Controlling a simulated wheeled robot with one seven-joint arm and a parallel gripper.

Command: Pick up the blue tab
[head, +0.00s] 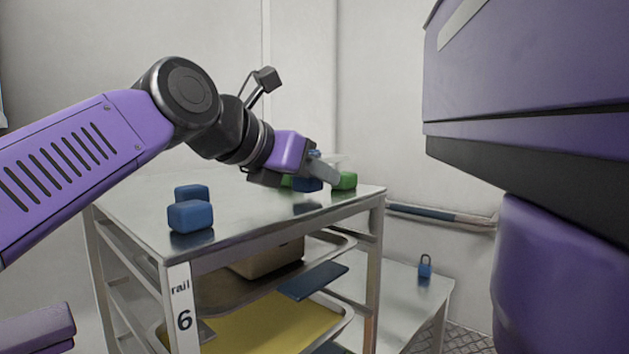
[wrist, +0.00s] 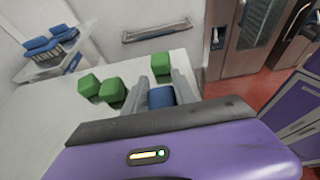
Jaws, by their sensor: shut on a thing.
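My gripper (head: 322,173) reaches over the far part of the metal cart top, its fingers angled down. In the wrist view the two grey fingers (wrist: 165,80) stand on either side of a blue tab (wrist: 161,97), a small rounded block, and are shut on it. The blue tab also shows in the head view (head: 307,185), partly covered by the fingers. It is low over the cart top; I cannot tell whether it touches the surface. Two similar blue blocks, one in front (head: 190,216) and one behind (head: 192,192), sit at the cart's near left.
Green blocks (head: 345,181) stand close by the gripper; several show left of the fingers in the wrist view (wrist: 112,92). The cart top (head: 255,220) is bare in the middle. Trays fill the shelves below. A blue padlock (head: 425,266) stands on a lower table at right.

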